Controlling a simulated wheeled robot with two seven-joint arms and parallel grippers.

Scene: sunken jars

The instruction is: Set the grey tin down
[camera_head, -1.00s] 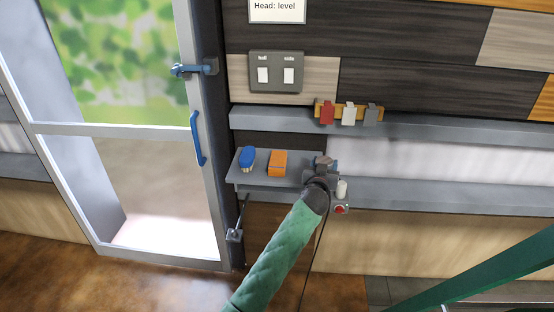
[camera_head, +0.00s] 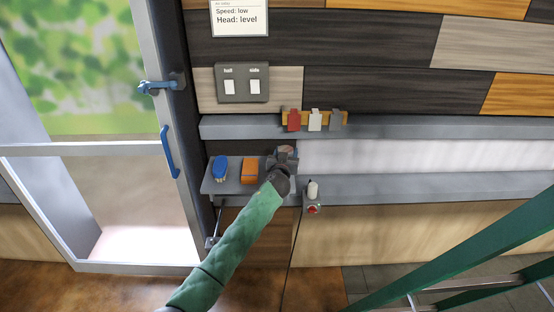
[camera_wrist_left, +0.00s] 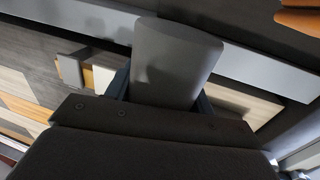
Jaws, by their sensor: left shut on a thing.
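The grey tin (camera_wrist_left: 175,60) is between the fingers of my left gripper in the left wrist view, a plain grey block with rounded edges. My left gripper (camera_head: 284,155) is shut on it, over the right end of the small grey shelf (camera_head: 225,189) in the head view. There the gripper hides most of the tin, and I cannot tell whether the tin touches the shelf. My right gripper is not in view.
A white bottle (camera_head: 312,189) and a red button (camera_head: 313,209) are close on the right. A long ledge (camera_head: 400,127) runs above. A glass door is at left.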

